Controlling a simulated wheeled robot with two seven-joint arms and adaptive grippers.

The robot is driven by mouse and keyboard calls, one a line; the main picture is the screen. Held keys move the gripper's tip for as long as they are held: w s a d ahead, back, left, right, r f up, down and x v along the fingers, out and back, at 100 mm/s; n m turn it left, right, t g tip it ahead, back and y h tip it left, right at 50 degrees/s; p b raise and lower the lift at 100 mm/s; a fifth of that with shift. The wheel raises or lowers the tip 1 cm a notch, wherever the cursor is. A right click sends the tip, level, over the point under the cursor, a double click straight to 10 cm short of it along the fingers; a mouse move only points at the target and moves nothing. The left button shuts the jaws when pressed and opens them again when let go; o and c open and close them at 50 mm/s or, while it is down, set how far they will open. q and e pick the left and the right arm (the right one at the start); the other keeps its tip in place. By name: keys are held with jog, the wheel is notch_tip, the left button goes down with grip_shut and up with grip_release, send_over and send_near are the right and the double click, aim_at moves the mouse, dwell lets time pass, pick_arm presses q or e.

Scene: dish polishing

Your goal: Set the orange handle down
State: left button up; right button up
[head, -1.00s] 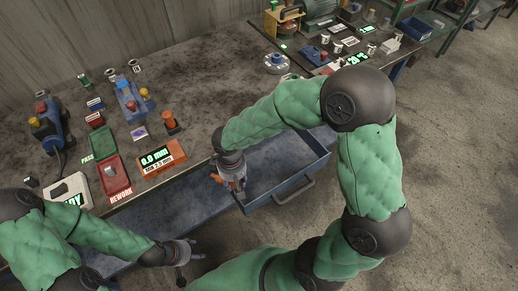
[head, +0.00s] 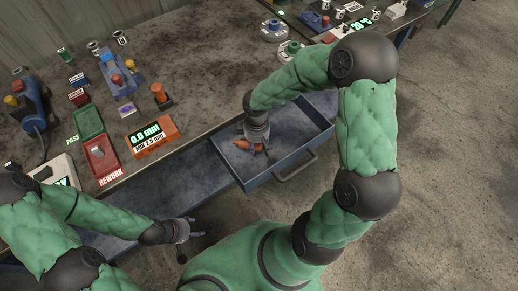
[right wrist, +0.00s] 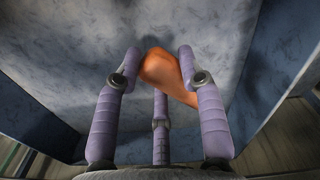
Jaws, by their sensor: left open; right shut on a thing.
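The orange handle (head: 241,144) is in my right gripper (head: 257,148), inside the open blue drawer (head: 318,128). In the right wrist view the orange handle (right wrist: 160,70) lies between the purple fingers of the right gripper (right wrist: 158,62), which is shut on it. Its narrower end points down and right, past the right finger. The drawer's pale blue floor (right wrist: 95,35) shows behind it; I cannot tell whether the handle touches it. My left gripper (head: 184,230) is open and empty, lower left of the drawer.
The drawer's front wall and pull (head: 297,166) lie to the right of my right gripper. On the workbench (head: 190,65) stand an orange gauge box (head: 152,137), a red rework tray (head: 101,158) and a green pass tray (head: 86,122). The drawer floor right of the gripper looks clear.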

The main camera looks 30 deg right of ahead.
jog(key=shift+d+f, duration=0.25)
jog(key=shift+f, duration=0.1)
jog(key=shift+w+d+f+b, duration=0.15)
jog(key=shift+f+b, duration=0.45)
jog(key=shift+f, duration=0.35)
jog(key=shift+w+d+f+b, duration=0.15)
jog(key=shift+f+b, duration=0.45)
jog(key=shift+f, duration=0.35)
jog(key=shift+s, duration=0.1)
jog(key=shift+f, duration=0.15)
jog(key=o, duration=1.2)
jog(key=shift+r, duration=0.55)
notch_tip(320, 180, up, 11)
jog(key=p, duration=0.5)
jog(key=shift+r, duration=0.15)
